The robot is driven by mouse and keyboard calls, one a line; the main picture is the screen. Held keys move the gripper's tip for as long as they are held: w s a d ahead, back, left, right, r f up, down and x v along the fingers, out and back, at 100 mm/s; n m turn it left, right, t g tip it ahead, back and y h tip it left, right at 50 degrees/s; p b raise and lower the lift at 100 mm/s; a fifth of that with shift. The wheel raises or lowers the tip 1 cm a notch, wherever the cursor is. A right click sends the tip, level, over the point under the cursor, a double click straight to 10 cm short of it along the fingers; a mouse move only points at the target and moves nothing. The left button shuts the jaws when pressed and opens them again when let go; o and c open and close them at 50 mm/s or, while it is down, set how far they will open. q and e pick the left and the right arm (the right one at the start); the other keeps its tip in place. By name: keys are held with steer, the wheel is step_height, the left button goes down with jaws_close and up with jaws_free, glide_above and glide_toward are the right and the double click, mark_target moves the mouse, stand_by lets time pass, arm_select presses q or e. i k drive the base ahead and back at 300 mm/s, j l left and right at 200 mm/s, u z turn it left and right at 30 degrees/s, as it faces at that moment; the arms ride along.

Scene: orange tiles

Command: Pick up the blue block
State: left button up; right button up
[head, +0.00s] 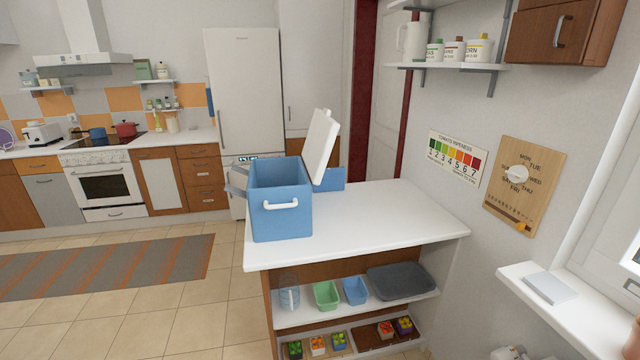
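I see no thing that is plainly a small blue block. A blue box (280,215) with a white handle stands near the left end of the white-topped counter (390,225), its white lid (320,146) tipped up at the right. The box's inside is mostly hidden by its front wall. A flat blue piece (332,181) shows behind the lid, partly covered; I cannot tell what it is. Neither of my grippers is in view.
The counter top right of the box is clear. Shelves below hold a green bin (326,295), a blue bin (355,291), a dark tray (400,281) and several small coloured items. A striped rug (105,267) lies on the tiled floor at left.

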mark_target(333, 179)
steer(key=i+j+u, duration=0.5)
steer(key=j, duration=0.25)
steer(key=i+j+u, duration=0.5)
steer(key=j, duration=0.15)
steer(key=i+j+u, duration=0.45)
steer(key=i, duration=0.15)
steer(key=i+j+z, duration=0.1)
steer(key=i+z, duration=0.2)
steer(key=i, duration=0.45)
steer(key=i+z, duration=0.5)
steer(key=i, duration=0.3)
steer(key=i+z, duration=0.2)
steer(key=i, duration=0.6)
steer(key=i+j+z, duration=0.25)
steer(key=i, duration=0.5)
